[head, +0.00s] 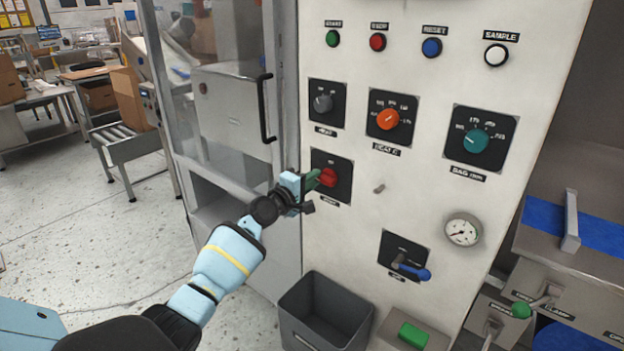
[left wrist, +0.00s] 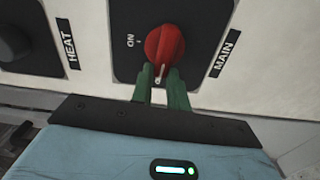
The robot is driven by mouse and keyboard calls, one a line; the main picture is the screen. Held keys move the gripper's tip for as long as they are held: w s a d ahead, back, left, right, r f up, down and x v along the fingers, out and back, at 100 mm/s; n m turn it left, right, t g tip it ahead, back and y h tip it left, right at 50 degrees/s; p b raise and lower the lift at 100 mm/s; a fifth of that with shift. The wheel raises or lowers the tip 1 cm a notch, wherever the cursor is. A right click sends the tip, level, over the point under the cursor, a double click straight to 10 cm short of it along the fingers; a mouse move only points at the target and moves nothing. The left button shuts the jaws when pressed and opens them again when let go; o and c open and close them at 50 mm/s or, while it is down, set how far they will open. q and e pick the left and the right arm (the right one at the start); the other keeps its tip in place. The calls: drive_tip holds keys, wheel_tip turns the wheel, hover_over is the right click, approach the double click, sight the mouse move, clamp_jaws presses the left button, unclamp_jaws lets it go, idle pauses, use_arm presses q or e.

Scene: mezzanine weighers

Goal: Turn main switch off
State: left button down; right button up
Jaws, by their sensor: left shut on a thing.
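The main switch is a red rotary knob (head: 328,177) on a black plate at the lower left of the white control panel (head: 380,215). In the left wrist view the knob (left wrist: 165,43) shows large, beside the label MAIN (left wrist: 226,53); an ON mark is on the plate's other side. The knob's white pointer mark faces down toward my fingers in that view. My left gripper (head: 312,180) is at the knob, and its green fingers (left wrist: 163,82) are shut on the knob's near edge. The fingertips are partly hidden by the knob. My right gripper is not in view.
Above are a grey HEAT knob (head: 322,104), an orange knob (head: 388,119) and a teal knob (head: 475,140). A small peg (head: 379,188) sticks out right of the main switch. A blue-tipped lever (head: 415,271) and a grey bin (head: 325,310) are below. A door handle (head: 265,108) is left.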

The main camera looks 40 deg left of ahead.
use_arm(q)
drive_tip(key=shift+f+n, duration=0.15)
drive_tip(key=shift+n, duration=0.35)
drive_tip(key=c, duration=1.4)
unclamp_jaws()
drive_tip(key=shift+o, duration=0.2)
drive_tip(key=shift+s, duration=0.1)
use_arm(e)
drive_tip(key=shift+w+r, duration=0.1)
